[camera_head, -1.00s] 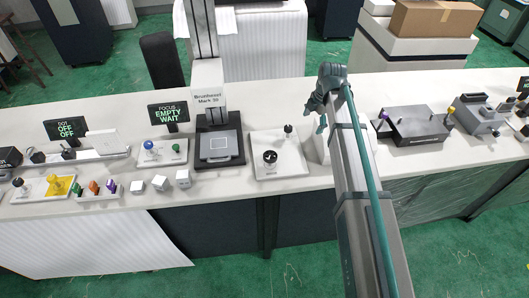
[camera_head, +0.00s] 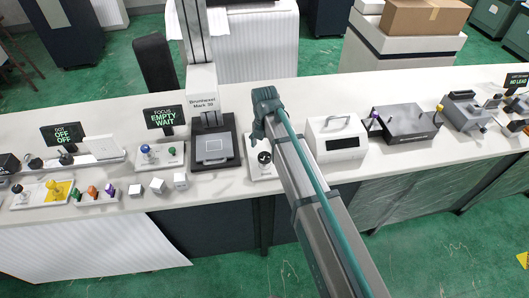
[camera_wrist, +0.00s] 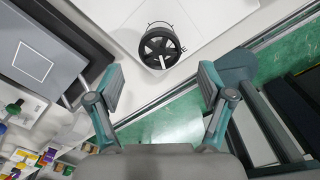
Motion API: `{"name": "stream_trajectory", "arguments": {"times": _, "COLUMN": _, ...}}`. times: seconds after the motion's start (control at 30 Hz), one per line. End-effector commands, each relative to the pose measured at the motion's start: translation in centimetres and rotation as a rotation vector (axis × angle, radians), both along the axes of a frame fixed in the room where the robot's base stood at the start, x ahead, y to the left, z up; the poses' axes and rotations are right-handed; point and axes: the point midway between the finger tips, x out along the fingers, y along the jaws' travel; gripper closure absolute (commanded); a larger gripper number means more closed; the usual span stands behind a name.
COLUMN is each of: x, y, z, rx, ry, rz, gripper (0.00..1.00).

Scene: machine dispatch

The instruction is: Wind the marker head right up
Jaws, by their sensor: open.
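A black spoked handwheel (camera_head: 264,157) stands on a white panel (camera_head: 262,171) just right of the marker. In the wrist view the handwheel (camera_wrist: 159,45) is seen from above, beyond the fingertips. My gripper (camera_head: 257,131) is open and empty, above and behind the handwheel in the head view. In the wrist view my gripper (camera_wrist: 160,88) has its fingers spread wide, apart from the wheel.
A focus sign (camera_head: 165,118) reads "EMPTY WAIT". Below it is a panel with a blue-knobbed lever (camera_head: 146,150). A white box with a handle (camera_head: 336,139) and a grey box (camera_head: 405,124) stand at the right.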

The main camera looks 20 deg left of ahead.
Motion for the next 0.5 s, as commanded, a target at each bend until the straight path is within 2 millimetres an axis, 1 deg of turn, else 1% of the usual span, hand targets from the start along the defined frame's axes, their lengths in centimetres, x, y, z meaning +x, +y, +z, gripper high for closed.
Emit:
{"name": "stream_trajectory", "arguments": {"times": 0.1, "x": 0.0, "y": 0.0, "z": -1.6, "rx": -0.002, "ry": 0.002, "rz": -0.001, "gripper": 0.20}}
{"name": "stream_trajectory", "arguments": {"times": 0.23, "x": 0.0, "y": 0.0, "z": -3.0, "rx": -0.001, "ry": 0.001, "rz": -0.001, "gripper": 0.20}}
{"name": "stream_trajectory", "arguments": {"times": 0.4, "x": 0.0, "y": 0.0, "z": -4.2, "rx": 0.000, "ry": 0.000, "rz": -0.001, "gripper": 0.20}}
{"name": "stream_trajectory", "arguments": {"times": 0.5, "x": 0.0, "y": 0.0, "z": -4.5, "rx": 0.000, "ry": 0.000, "rz": -0.001, "gripper": 0.20}}
